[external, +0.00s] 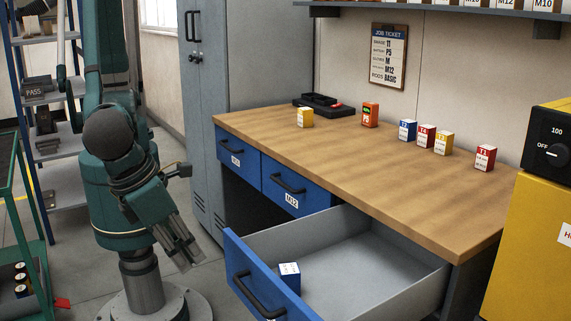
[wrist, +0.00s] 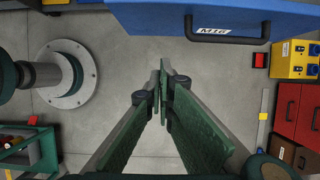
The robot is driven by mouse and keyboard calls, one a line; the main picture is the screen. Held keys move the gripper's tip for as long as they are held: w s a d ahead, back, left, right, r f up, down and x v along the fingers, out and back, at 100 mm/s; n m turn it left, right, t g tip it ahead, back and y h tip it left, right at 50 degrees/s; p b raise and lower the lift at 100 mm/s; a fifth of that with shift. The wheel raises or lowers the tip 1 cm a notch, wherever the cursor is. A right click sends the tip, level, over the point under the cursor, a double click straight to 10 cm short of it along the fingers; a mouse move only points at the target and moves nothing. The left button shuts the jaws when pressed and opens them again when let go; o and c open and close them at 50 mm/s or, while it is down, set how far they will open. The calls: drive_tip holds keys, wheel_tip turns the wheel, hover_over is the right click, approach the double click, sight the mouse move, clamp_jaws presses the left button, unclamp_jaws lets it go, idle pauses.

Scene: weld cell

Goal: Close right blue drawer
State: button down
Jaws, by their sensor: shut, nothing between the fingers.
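The right blue drawer (external: 262,285) is pulled well out of the workbench in the external view, showing its grey inside and black handle. A blue-and-white box (external: 289,277) lies in it near the front panel. In the wrist view, a blue drawer front (wrist: 150,20) with a black handle and a label reading M16 crosses the top. My gripper (external: 192,254) hangs to the left of the drawer front, apart from it, pointing down. Its fingers (wrist: 163,78) are shut and empty above the floor, below the drawer front in the wrist view.
Two shut blue drawers, M10 (external: 232,160) and M12 (external: 297,190), are left of the open one. Several small boxes stand on the wooden benchtop (external: 360,165). A yellow cabinet (external: 530,240) is at right. A green cart (external: 30,200) is at left. Grey floor lies around my gripper.

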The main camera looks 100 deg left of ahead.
drive_tip(key=w+a+f+b, duration=0.2)
drive_tip(key=w+a+f, duration=0.3)
drive_tip(key=f, duration=0.3)
drive_tip(key=shift+w+a+f+b, duration=0.15)
drive_tip(key=shift+f+b, duration=0.1)
drive_tip(key=shift+b, duration=0.1)
drive_tip(key=shift+w+a, duration=0.1)
idle(0.4)
drive_tip(key=b, duration=0.1)
hover_over(341, 256)
idle(0.4)
drive_tip(key=shift+r, duration=0.1)
idle(0.4)
